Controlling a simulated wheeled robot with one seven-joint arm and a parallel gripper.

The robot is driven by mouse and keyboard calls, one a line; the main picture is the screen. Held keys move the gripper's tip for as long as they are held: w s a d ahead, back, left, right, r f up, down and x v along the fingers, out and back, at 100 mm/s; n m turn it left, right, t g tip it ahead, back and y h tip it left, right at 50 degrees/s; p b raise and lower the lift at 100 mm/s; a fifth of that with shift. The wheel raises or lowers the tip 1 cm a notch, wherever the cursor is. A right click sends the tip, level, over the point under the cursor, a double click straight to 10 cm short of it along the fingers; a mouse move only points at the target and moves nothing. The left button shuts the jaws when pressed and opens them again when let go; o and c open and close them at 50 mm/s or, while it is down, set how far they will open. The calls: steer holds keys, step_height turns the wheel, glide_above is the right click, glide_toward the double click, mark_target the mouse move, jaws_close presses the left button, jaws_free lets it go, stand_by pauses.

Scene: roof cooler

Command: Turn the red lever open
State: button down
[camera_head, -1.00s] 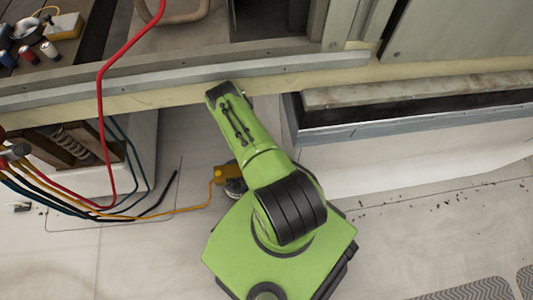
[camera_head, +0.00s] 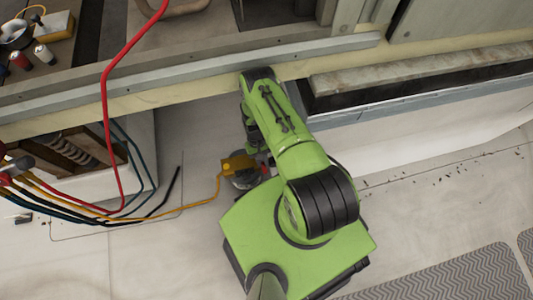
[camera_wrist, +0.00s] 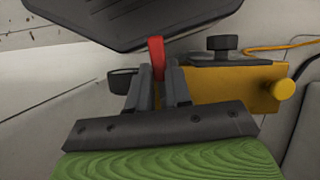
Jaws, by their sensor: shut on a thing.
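The red lever (camera_wrist: 156,55) stands upright in the wrist view, between the two fingers of my gripper (camera_wrist: 157,80). The fingers are shut on it, and its top sticks out above them. Its lower end is hidden by the fingers and the gripper's base. A yellow body (camera_wrist: 222,86) with a black knob on top and a round yellow knob at its right lies just right of the fingers. In the head view this yellow body (camera_head: 238,163) sits by a grey round part, left of my green arm. A small red bit of the lever (camera_head: 265,170) shows there beside the arm.
A thin orange cable (camera_head: 190,207) runs left from the yellow body to a bundle of coloured cables. A thick red cable (camera_head: 104,110) hangs at the left. A dark panel (camera_wrist: 130,22) hangs close above the lever. Grey textured mats (camera_head: 430,278) lie at the bottom right.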

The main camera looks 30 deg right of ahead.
stand_by(0.5)
steer(key=c, duration=1)
jaws_free()
steer(key=shift+c, duration=0.2)
